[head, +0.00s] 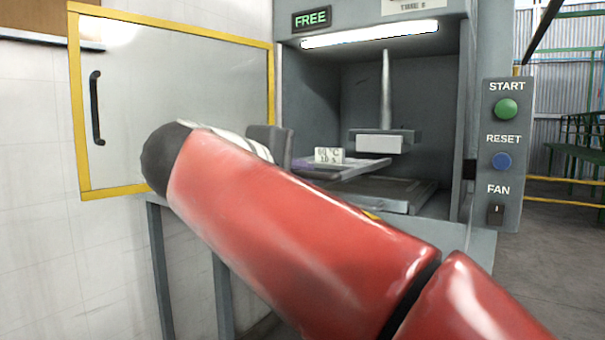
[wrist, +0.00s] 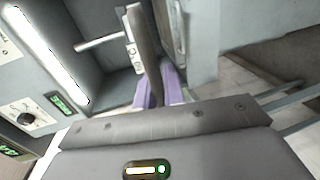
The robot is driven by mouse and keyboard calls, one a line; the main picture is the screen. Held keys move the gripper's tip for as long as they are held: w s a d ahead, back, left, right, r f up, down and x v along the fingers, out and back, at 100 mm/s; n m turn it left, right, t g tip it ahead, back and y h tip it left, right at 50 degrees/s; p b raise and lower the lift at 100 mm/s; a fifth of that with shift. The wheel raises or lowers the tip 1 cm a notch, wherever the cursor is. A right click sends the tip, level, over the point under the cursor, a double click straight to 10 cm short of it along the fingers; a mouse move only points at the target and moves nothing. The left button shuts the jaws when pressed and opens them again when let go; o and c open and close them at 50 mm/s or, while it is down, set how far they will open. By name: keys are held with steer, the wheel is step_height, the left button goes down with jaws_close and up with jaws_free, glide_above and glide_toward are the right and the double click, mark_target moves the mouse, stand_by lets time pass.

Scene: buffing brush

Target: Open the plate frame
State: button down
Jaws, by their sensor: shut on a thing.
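In the wrist view my gripper (wrist: 146,45) reaches into the chamber beside the card. The frame looks roughly level; whether its halves are apart is hidden.
The machine's yellow-edged door (head: 175,100) stands open to the left. A press head (head: 380,143) hangs above a lower grey plate (head: 400,195). A control panel (head: 502,150) with START, RESET and FAN is on the right. A lit FREE sign (head: 311,18) is above.

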steer(key=c, duration=1.5)
jaws_free()
steer(key=v, duration=0.7)
steer(key=shift+s+a+p, duration=0.25)
steer(key=shift+s+p, duration=0.1)
